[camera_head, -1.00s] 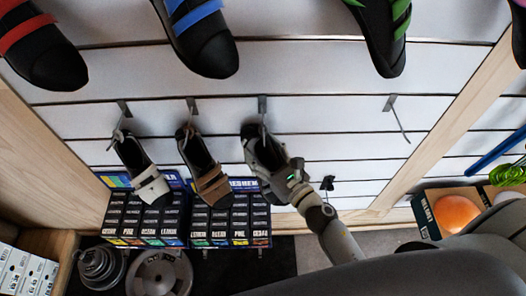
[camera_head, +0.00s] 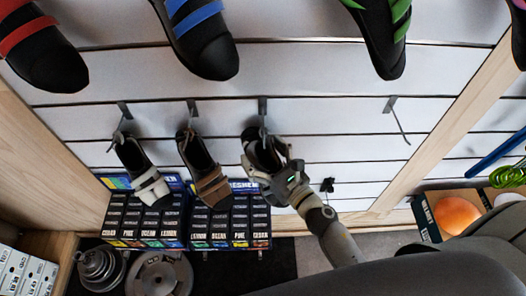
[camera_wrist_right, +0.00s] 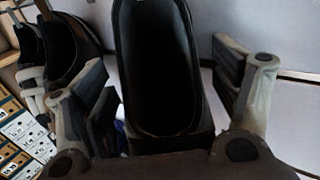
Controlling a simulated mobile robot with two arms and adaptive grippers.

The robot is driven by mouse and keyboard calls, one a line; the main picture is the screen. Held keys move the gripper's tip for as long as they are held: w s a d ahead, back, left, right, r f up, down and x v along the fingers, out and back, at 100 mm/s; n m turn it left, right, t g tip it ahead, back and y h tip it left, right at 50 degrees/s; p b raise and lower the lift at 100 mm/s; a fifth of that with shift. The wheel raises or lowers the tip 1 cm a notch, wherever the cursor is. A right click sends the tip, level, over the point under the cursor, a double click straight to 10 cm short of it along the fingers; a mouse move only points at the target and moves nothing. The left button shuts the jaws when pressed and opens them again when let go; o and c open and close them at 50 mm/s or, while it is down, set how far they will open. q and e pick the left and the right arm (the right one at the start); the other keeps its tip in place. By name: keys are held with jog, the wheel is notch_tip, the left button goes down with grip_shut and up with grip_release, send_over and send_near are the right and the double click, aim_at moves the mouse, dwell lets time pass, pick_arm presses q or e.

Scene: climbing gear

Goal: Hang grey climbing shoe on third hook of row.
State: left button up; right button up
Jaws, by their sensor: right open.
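The grey climbing shoe (camera_head: 259,146) hangs toe down at the third hook (camera_head: 262,108) of the row, counted from the left. Its dark opening faces up, and my gripper hides its lower part. My right gripper (camera_head: 265,157) is at the shoe from the lower right, with its fingers spread to either side. In the right wrist view the shoe (camera_wrist_right: 160,70) stands between the two open fingers (camera_wrist_right: 165,95), with a visible gap at the right finger. A white-strapped shoe (camera_head: 143,170) and a brown-strapped shoe (camera_head: 203,168) hang on the first two hooks. My left gripper is out of view.
A fourth hook (camera_head: 397,118) to the right is empty. Larger shoes with blue (camera_head: 203,40) and green (camera_head: 381,35) straps hang above. Stacked boxes (camera_head: 145,222) stand below the row. A wooden post (camera_head: 437,135) borders the panel on the right.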

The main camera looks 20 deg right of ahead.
jog(key=v, duration=1.2)
jog(key=w+d+m+g+h, duration=0.3)
jog(key=d+m+h, duration=0.7)
jog(key=m, duration=1.3)
jog(key=s+a+f+m+g+y, duration=0.2)
jog(key=s+a+f+m+g, duration=0.1)
jog(key=s+m+g, duration=0.3)
jog(key=s+a+f+m+g+y, duration=0.2)
jog(key=s+a+f+m+g, duration=0.3)
jog(key=m, duration=0.4)
jog(key=s+f, duration=0.3)
jog(key=f, duration=2.1)
jog(key=s+d+f+g, duration=0.1)
jog(key=s+d+f, duration=0.1)
jog(key=s+f, duration=0.6)
jog(key=s+d+f+g, duration=0.1)
jog(key=s+f, duration=0.8)
jog(key=shift+d+n, duration=0.3)
jog(key=shift+d, duration=0.05)
